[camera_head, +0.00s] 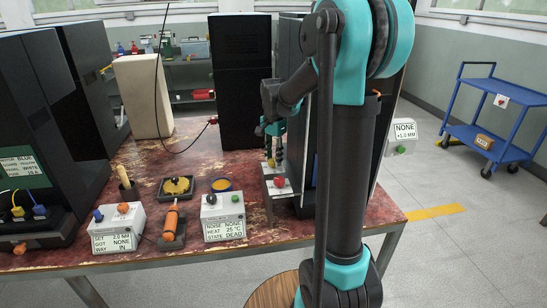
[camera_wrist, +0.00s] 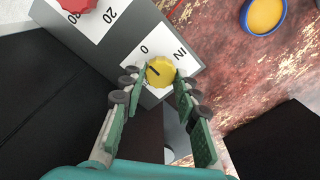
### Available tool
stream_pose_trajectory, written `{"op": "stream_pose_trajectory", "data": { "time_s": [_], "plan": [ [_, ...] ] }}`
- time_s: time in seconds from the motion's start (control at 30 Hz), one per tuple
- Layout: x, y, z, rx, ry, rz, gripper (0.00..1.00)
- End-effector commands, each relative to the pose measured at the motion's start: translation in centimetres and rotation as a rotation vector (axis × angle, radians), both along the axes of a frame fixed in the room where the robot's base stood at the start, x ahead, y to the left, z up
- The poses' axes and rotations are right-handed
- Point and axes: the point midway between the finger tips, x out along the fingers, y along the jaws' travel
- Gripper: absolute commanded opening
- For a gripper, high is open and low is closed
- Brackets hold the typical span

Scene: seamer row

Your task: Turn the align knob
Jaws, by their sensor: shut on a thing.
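A yellow knob (camera_wrist: 160,72) with a dark pointer line sits on a grey box with white label plates (camera_wrist: 150,50) reading "0" and "IN". No label reading "align" is legible. My gripper (camera_wrist: 158,76) has a green-padded finger on each side of the yellow knob and is shut on it. The pointer slants up and left, near the "0". In the head view my gripper (camera_head: 274,140) reaches down to the knob (camera_head: 271,162) from above, beside a tall black cabinet. A red knob (camera_wrist: 75,4) with a "20" mark is on the same box.
A blue-rimmed yellow dish (camera_wrist: 264,15) stands near the box on the red worn table. White control boxes (camera_head: 116,228) and an orange-handled tool (camera_head: 172,220) lie to the left. Tall black cabinets (camera_head: 240,80) hem the space. A blue cart (camera_head: 490,110) stands right.

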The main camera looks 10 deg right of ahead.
Motion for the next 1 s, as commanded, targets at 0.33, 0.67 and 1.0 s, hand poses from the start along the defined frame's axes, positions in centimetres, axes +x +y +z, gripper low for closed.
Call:
{"op": "stream_pose_trajectory", "data": {
  "time_s": [0.33,0.67,1.0],
  "plan": [
    [0.04,0.01,-0.01,-0.001,0.001,0.139,0.02],
    [0.11,0.07,-0.01,-0.001,0.001,0.435,0.02],
    [0.14,0.15,-0.01,0.000,0.000,0.759,0.02]
  ]
}}
